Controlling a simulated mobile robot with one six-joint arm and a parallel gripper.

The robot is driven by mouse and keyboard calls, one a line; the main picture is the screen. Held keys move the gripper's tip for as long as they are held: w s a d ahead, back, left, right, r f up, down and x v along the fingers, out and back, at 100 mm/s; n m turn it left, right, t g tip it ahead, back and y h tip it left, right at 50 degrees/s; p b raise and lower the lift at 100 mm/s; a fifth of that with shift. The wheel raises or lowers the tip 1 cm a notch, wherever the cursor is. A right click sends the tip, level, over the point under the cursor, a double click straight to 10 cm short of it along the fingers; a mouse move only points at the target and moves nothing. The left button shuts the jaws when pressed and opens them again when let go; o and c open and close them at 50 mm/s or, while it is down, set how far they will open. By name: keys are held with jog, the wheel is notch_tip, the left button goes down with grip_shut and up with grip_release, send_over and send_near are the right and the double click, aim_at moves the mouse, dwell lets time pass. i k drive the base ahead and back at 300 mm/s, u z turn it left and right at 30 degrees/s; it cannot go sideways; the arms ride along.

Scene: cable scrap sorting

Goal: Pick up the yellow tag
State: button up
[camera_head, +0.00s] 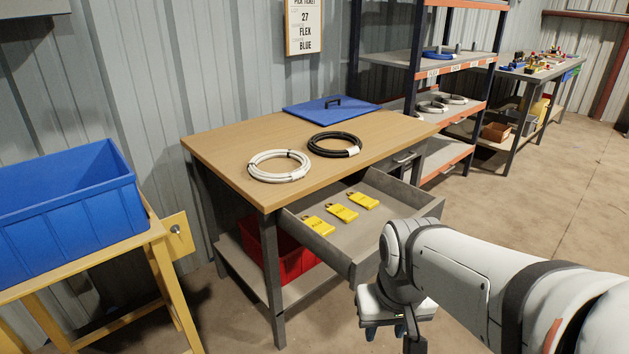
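Three yellow tags lie in a row in the open grey drawer of the wooden workbench: a near-left tag (317,226), a middle tag (342,213) and a far-right tag (363,201). Each has a small dark loop end and dark marks too small to read. The drawer (408,207) is pulled out from under the tabletop. My gripper (386,332) hangs low in front of the drawer, to the right of and below the tags in the picture, apart from them. Its fingers point down and are partly cut off, so their opening is unclear.
A white cable coil (262,176) and a black coil (318,151) lie on the workbench (215,150), with a blue lid (300,109) behind. A red bin (254,262) sits on the lower shelf. A blue crate (70,215) stands left on a yellow stand (165,265). Floor at right is clear.

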aim_at(342, 212)
jog(key=z, duration=0.05)
jog(key=i, duration=1)
jog(key=u, duration=0.05)
